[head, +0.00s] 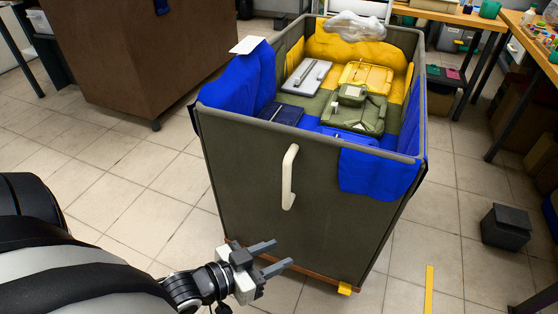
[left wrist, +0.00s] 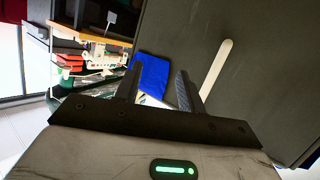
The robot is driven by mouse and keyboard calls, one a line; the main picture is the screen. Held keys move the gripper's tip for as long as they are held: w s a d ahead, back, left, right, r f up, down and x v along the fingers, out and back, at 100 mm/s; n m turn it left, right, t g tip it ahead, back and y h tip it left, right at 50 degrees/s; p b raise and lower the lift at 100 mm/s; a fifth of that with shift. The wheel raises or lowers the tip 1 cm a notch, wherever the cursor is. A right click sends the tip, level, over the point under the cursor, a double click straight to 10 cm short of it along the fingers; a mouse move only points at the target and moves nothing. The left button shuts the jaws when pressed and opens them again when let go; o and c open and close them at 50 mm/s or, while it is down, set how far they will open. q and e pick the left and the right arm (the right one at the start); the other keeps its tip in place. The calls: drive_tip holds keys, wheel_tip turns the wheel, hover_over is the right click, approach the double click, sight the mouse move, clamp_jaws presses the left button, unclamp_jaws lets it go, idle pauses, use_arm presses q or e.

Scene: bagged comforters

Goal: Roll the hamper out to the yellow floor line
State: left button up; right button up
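The hamper (head: 250,190) is a tall grey bin on a brown base, in the middle of the head view. Blue, yellow and olive bagged or folded items lie inside, and blue cloth hangs over its rim. A cream upright handle (head: 290,178) is on its near face; it also shows in the left wrist view (left wrist: 214,70). My left gripper (head: 275,255) is open and empty, below and left of the handle, apart from it. The yellow floor line (head: 429,290) lies on the tiles right of the hamper's near corner. My right gripper is not in view.
A large brown box-shaped cart (head: 145,60) stands at the back left. A dark grey box (head: 506,228) sits on the floor at right. Workbenches (head: 455,15) stand behind and right. Tiled floor (head: 110,190) is clear left of the hamper.

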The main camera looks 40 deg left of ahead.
sight(284, 173)
use_arm(q)
drive_tip(key=w+a+r+m+t+p, duration=0.1)
drive_tip(key=a+r+t, duration=0.15)
drive_tip(key=a, duration=0.45)
drive_tip(key=w+a+r+t, duration=0.1)
drive_tip(key=w+a+r, duration=0.15)
drive_tip(key=a, duration=0.45)
drive_tip(key=shift+h, duration=0.4)
drive_tip(key=x, duration=0.5)
drive_tip(key=b+x, duration=0.1)
drive_tip(key=x, duration=0.9)
drive_tip(key=shift+s+d+r+b, duration=0.1)
drive_tip(key=shift+s+d+b, duration=0.05)
drive_tip(key=shift+d+b, duration=0.2)
drive_tip(key=shift+c, duration=0.2)
clamp_jaws()
